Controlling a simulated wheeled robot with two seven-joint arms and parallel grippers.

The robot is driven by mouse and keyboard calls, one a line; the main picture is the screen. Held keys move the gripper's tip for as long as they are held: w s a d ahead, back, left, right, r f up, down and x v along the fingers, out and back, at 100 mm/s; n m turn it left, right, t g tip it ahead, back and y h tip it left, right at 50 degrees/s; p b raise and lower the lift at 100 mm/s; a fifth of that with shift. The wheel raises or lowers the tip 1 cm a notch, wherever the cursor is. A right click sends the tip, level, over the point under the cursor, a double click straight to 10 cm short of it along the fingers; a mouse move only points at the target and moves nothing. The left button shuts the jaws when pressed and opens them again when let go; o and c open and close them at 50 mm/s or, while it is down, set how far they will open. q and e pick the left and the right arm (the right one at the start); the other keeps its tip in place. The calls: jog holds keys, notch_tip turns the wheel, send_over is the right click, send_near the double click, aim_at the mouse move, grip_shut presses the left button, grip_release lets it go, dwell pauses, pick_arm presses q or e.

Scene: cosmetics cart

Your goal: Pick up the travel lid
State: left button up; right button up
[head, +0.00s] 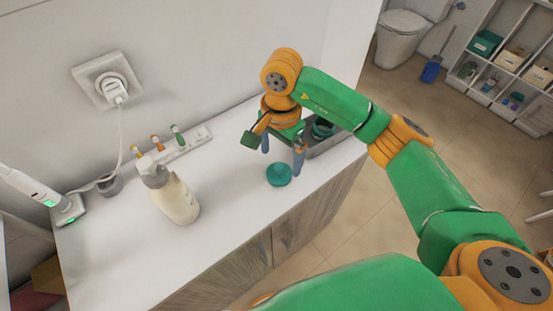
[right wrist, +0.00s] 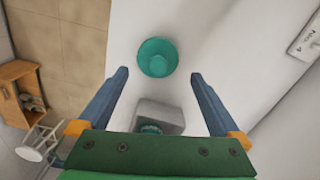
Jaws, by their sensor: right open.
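The travel lid looks to be the small round teal piece (head: 279,174) on the white counter top (head: 230,225), near its front edge. It also shows in the right wrist view (right wrist: 157,57), ahead of and between the two fingers. My right gripper (head: 283,150) is open and empty above the counter, just behind the lid in the head view. In the right wrist view its blue-grey fingers (right wrist: 160,82) stand wide apart and do not touch the lid. My left gripper is not in view.
A grey tray (head: 335,143) with a dark teal item in it stands right of the gripper. A cream pump bottle (head: 174,194), a white rack with coloured brush heads (head: 183,146) and a charging toothbrush (head: 40,190) are to the left. The counter between is clear.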

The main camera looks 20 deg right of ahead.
aim_at(280, 166)
jog(key=shift+s+f+p, duration=0.45)
jog(key=shift+s+p, duration=0.1)
jog(key=shift+s, duration=0.2)
notch_tip(280, 166, down, 3)
jog(key=shift+w+r, duration=0.1)
jog(key=shift+w+a+f, duration=0.1)
jog(key=shift+w+f, duration=0.2)
jog(key=shift+w, duration=0.2)
jog(key=shift+c, duration=1.3)
jog(key=shift+s+r, duration=0.2)
jog(key=shift+s, duration=0.05)
jog(key=c, duration=0.9)
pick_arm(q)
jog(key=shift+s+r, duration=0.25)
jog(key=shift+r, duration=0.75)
pick_arm(e)
jog(key=shift+w, duration=0.1)
jog(key=shift+c, duration=0.2)
